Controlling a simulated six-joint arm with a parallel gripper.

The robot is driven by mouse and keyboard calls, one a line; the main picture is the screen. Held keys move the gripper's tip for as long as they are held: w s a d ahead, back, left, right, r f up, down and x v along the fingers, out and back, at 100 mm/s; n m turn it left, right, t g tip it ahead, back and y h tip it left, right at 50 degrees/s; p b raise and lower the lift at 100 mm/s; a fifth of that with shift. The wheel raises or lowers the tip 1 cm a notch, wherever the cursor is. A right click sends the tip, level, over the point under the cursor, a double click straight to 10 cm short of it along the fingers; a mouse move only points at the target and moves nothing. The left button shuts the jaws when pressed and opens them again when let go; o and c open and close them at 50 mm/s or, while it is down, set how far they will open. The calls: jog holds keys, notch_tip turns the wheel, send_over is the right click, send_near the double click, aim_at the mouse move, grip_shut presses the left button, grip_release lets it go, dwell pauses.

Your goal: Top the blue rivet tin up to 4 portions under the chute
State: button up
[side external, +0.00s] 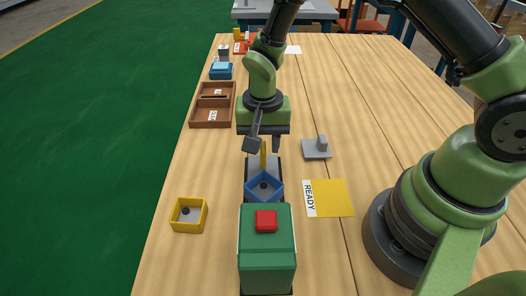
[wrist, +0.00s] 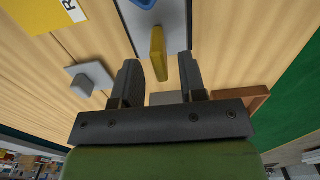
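The blue tin (side external: 277,189) sits upright on a grey strip in front of the green box, with a dark piece inside; how many portions it holds I cannot tell. Only a bit of its blue shows at the top of the wrist view (wrist: 145,3). The green box (side external: 267,262) has a red button (side external: 266,220) on top. A yellow upright tab (side external: 263,155) stands behind the blue tin. My gripper (side external: 264,146) is open above the strip. In the wrist view the yellow tab (wrist: 158,55) lies between the fingertips (wrist: 159,68), with gaps on both sides.
A yellow tin (side external: 188,226) with a dark piece stands at left. A yellow READY mat (side external: 335,198) lies empty at right. A grey block with a knob (side external: 318,150) is behind it. A brown divided tray (side external: 211,103) and a blue box (side external: 221,71) stand further back.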

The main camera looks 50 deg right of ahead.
aim_at(263, 166)
jog(key=shift+f, duration=1.65)
jog(key=shift+c, duration=0.4)
grip_shut()
jog(key=shift+s+a, duration=1.35)
jog(key=shift+o, duration=0.4)
grip_release()
jog(key=shift+r, duration=0.1)
notch_tip(263, 166, up, 10)
